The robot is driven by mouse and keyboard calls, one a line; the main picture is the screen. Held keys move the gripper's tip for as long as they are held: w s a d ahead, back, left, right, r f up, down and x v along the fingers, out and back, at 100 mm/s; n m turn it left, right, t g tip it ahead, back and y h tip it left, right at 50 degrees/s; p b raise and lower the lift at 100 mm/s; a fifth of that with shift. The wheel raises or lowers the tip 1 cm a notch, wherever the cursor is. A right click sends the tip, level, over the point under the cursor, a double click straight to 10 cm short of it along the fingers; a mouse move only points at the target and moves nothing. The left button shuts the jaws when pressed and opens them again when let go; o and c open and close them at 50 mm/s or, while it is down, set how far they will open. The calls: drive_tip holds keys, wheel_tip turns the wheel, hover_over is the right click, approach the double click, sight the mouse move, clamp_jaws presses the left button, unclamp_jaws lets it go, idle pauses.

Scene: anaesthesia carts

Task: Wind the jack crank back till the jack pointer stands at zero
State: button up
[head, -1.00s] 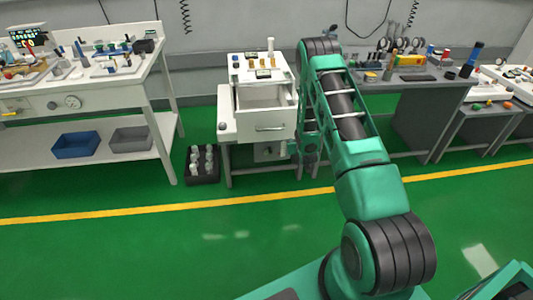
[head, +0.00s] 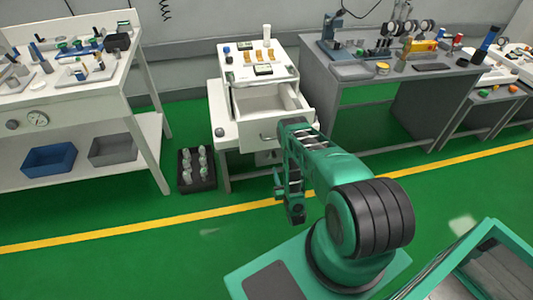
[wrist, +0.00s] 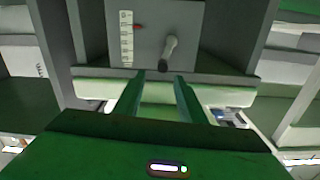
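In the wrist view, a grey jack panel (wrist: 190,20) stands ahead of my gripper. The jack crank (wrist: 171,44) is a pale arm with a dark end at its lower left. A white scale (wrist: 126,40) runs down the panel's left side. The red jack pointer (wrist: 138,26) stands beside its upper part; the scale's figures are too small to read. My gripper (wrist: 163,79) is open and empty, its two green fingers apart just below the crank's dark end. I cannot tell whether they touch it. In the head view my arm partly hides the cart's lower front.
The white cart (head: 240,103) has an open drawer (head: 270,120) jutting above my arm. A black crate of bottles (head: 198,187) stands on the floor at its left. A white bench (head: 140,100) is left, a grey bench (head: 425,82) right.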

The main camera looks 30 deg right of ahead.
sight(275, 156)
drive_tip(key=x, duration=1.1)
drive_tip(key=shift+a, duration=0.3)
drive_tip(key=shift+c, duration=0.3)
clamp_jaws()
